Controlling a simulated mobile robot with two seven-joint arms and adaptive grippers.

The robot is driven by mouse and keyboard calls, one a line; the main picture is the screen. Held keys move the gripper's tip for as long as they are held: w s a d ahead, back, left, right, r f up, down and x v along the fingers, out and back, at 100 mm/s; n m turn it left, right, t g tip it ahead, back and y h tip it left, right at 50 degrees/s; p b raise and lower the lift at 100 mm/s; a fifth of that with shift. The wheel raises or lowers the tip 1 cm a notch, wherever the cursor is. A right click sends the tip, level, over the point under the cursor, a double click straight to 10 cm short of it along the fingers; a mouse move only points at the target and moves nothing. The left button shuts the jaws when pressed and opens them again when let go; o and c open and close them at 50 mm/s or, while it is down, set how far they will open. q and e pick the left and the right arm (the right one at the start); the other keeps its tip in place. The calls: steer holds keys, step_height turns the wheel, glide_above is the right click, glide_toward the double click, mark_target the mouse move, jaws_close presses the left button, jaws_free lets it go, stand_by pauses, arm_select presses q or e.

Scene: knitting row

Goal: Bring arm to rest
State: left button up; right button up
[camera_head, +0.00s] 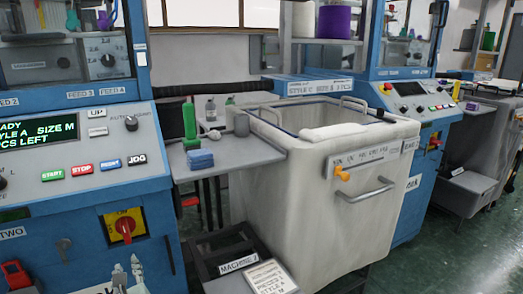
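My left gripper (128,270) shows at the bottom edge, left of the middle, in front of the blue knitting machine's lower front. Its two fingertips point up with a gap between them, and I see nothing held there. The rest of my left arm is cut off by the picture's edge. My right gripper is not in view.
The machine's control panel (108,147) has several buttons, with a red rotary switch (124,226) below. A grey side shelf (235,157) holds bottles and a blue block (200,159). A large white bin (290,200) stands right of it. Green floor (440,255) is clear at right.

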arm_select(q)
steer(key=s+f+n+g+h, duration=0.15)
steer(key=s+f+n, duration=0.25)
steer(key=f, duration=0.4)
steer(key=s+d+f+n+g+h, duration=0.1)
steer(key=s+f+n+g, duration=0.25)
steer(key=f, duration=0.35)
steer(key=s+f+n+g+h, duration=0.1)
steer(key=s+f+n+g, duration=0.1)
steer(key=s+f+n, duration=0.45)
steer(key=s+d+f+n+g+h, duration=0.2)
steer(key=s+d+f+n, duration=0.1)
steer(key=s+f+n, duration=0.2)
steer(key=s+d+f+n+g+h, duration=0.2)
steer(key=s+d+f+n, duration=0.2)
steer(key=s+f, duration=0.5)
steer(key=shift+s+d+f+n+g, duration=0.2)
steer(key=shift+d+f+n+g, duration=0.1)
steer(key=shift+f+n, duration=0.5)
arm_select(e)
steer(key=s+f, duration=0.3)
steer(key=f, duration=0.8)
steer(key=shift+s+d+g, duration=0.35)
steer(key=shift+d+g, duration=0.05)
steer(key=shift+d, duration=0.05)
arm_select(q)
steer(key=shift+r, duration=0.1)
